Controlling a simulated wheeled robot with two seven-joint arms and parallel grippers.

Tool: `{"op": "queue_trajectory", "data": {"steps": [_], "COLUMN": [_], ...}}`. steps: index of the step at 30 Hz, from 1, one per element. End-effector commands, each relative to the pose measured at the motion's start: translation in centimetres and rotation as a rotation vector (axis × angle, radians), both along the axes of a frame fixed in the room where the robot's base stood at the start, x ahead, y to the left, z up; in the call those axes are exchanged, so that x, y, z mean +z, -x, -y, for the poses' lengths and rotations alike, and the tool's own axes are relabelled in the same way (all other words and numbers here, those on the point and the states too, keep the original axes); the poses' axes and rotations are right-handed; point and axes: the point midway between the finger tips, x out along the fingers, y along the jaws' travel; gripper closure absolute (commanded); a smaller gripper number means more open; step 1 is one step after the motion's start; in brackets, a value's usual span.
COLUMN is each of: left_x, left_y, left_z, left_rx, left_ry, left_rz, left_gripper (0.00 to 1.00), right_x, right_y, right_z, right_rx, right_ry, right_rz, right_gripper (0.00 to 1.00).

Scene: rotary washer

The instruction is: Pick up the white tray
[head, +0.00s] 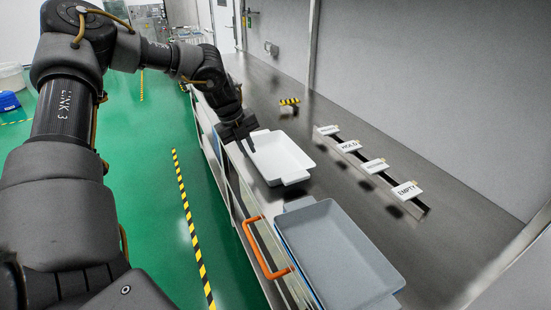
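The white tray (278,157) is shallow and rectangular, with a tab-like handle at its near end. It rests on the dark metal counter close to the left edge. My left gripper (246,145) reaches down from the upper left to the tray's far left corner. Its fingers overlap the rim there in the head view, and I cannot tell whether they touch or grip it. My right gripper is not in view.
Grey-blue trays (338,250), apparently stacked, stand nearer on the counter (325,180). An orange handle (262,250) juts out at the counter's left side. A rail with several labels (374,166) lies to the right. A wall closes off the far right side.

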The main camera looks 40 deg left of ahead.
Motion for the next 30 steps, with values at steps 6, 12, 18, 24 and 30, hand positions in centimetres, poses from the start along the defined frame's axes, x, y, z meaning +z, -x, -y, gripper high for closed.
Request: {"op": "queue_trajectory", "data": {"steps": [6,12,18,24,30], "left_x": [-1.3,-3.9,-4.9,-4.9,-4.9], "left_y": [-0.4,-1.2,-1.6,-1.6,-1.6], "left_z": [0.0,0.2,0.4,0.4,0.4], "left_rx": [0.000,0.000,0.000,0.000,0.000], "left_ry": [0.001,-0.001,0.000,0.000,0.000], "left_rz": [-0.004,-0.003,0.001,0.001,0.001], "left_gripper": [0.86,0.86,0.86,0.90,1.00], "right_x": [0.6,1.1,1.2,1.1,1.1], "right_y": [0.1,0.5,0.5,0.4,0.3], "right_z": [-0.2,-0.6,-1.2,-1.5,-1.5], "right_rx": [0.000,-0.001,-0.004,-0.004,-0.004], "right_ry": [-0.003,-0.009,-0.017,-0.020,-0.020], "right_rz": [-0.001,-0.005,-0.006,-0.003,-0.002], "right_gripper": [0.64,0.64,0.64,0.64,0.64]}}
